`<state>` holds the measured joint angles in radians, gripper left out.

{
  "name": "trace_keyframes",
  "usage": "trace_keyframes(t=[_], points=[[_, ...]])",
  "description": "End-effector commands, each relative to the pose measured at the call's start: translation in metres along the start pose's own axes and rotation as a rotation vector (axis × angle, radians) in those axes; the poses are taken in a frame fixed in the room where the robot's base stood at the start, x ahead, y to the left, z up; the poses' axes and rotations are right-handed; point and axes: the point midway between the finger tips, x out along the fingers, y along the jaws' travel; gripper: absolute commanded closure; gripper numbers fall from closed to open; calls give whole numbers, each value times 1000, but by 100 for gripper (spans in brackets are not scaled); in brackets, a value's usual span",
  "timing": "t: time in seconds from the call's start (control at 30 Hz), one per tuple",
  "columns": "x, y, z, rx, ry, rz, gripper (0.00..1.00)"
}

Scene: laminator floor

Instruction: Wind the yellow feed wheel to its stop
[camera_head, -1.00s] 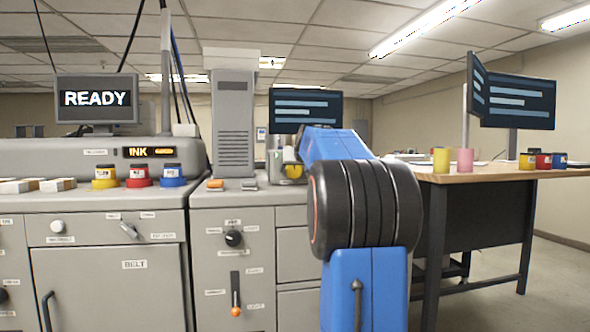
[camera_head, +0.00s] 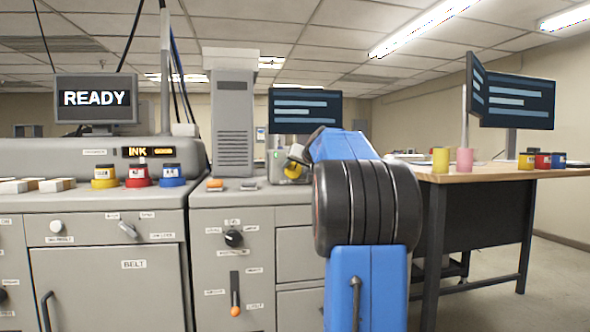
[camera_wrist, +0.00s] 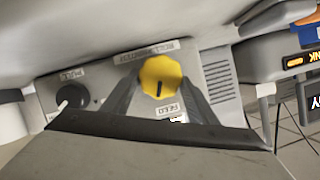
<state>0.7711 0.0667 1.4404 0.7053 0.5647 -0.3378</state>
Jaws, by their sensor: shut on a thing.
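The yellow feed wheel (camera_wrist: 160,77) is a scalloped knob with a dark mark on its face, on a grey panel above a FEED label in the wrist view. My gripper (camera_wrist: 159,84) has one finger on each side of the wheel and is shut on it. In the head view the wheel (camera_head: 292,171) shows small and partly covered, on the grey unit behind my blue arm. My gripper there is mostly hidden by the arm, with only a pale part visible by the wheel.
A black knob (camera_wrist: 74,97) sits left of the wheel in the wrist view. In the head view a grey slatted tower (camera_head: 233,125) stands left of the unit. The wooden table (camera_head: 500,174) with pots is at the right. Ink pots (camera_head: 138,176) stand on the left machine.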

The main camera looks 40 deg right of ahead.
Motion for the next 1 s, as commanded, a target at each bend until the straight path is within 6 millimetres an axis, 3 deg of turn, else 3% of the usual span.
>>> trace_keyframes(t=[0.6,1.0], points=[[1,10,2,541,1,-222,69],[2,12,5,806,0,-332,69]])
